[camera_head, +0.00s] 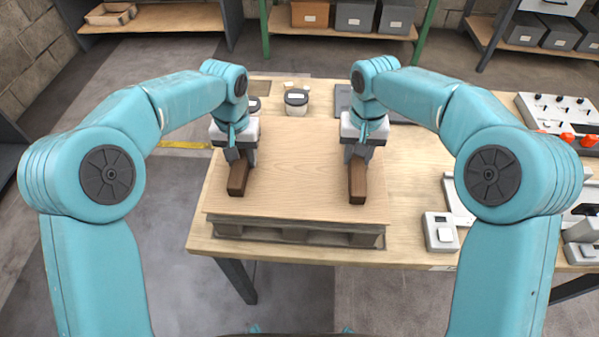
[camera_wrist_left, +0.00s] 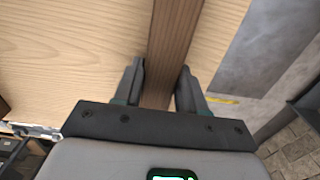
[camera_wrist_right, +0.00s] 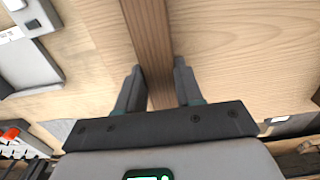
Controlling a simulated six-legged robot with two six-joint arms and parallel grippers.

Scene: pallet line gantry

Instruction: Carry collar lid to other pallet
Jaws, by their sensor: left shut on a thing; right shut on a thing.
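The collar lid (camera_head: 297,180) is a flat light-wood board with two dark brown wooden bars on top, one near each side. It lies above a small pallet (camera_head: 294,233) on the table, and I cannot tell whether it touches it. My left gripper (camera_head: 240,160) is shut on the left bar (camera_head: 238,181); that bar also shows between the fingers in the left wrist view (camera_wrist_left: 174,45). My right gripper (camera_head: 357,158) is shut on the right bar (camera_head: 357,185), which also shows in the right wrist view (camera_wrist_right: 148,40). No second pallet is clearly visible.
The wooden table (camera_head: 415,180) has bare room to the right of the lid. A small grey-white device (camera_head: 441,232) and a control box with orange knobs (camera_head: 560,118) stand at the right. Shelves with boxes line the back.

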